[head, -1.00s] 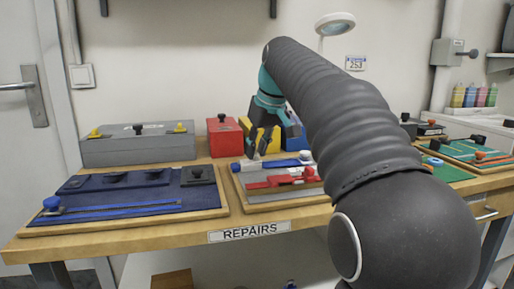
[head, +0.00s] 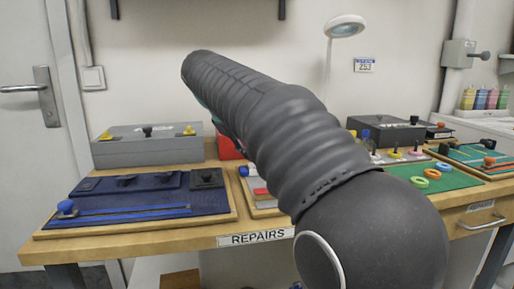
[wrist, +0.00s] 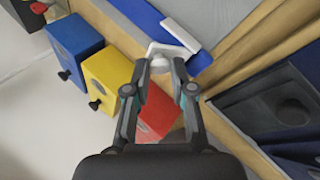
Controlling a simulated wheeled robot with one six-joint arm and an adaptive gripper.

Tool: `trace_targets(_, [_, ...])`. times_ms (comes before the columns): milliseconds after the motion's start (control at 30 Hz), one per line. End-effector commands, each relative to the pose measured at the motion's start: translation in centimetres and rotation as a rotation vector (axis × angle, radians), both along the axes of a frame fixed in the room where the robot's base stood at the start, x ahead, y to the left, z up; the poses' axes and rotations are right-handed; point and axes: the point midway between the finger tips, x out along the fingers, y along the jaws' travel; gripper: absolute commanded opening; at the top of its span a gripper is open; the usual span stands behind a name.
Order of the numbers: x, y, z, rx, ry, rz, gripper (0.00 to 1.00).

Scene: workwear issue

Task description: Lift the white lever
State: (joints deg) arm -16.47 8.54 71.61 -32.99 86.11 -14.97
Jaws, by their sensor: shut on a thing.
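In the wrist view my gripper (wrist: 160,88) has its two fingers closed around a white round knob (wrist: 158,63). The knob is at the near end of the white lever (wrist: 165,49), a pale bent piece beside a blue strip (wrist: 150,20). A white bar (wrist: 181,35) lies next to it on the strip. I cannot tell how far the lever is raised. In the head view my arm hides the gripper and the lever.
Red (wrist: 160,112), yellow (wrist: 107,72) and blue (wrist: 74,36) boxes stand close to the gripper. A navy board (head: 150,203) with a blue-knobbed rod lies at left on the bench. A grey case (head: 150,152) stands behind it. A green board (head: 430,178) with rings lies at right.

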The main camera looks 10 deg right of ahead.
Motion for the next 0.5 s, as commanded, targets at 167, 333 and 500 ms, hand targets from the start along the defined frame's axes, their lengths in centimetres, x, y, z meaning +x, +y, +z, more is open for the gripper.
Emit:
trace_targets(167, [0.0,1.3,-0.4,-0.169,0.006,0.006,0.00])
trace_targets(333, [0.0,2.0,-0.6,-0.322,0.005,0.005,0.00])
trace_targets(500, [0.0,2.6,-0.9,-0.452,0.004,0.003,0.00])
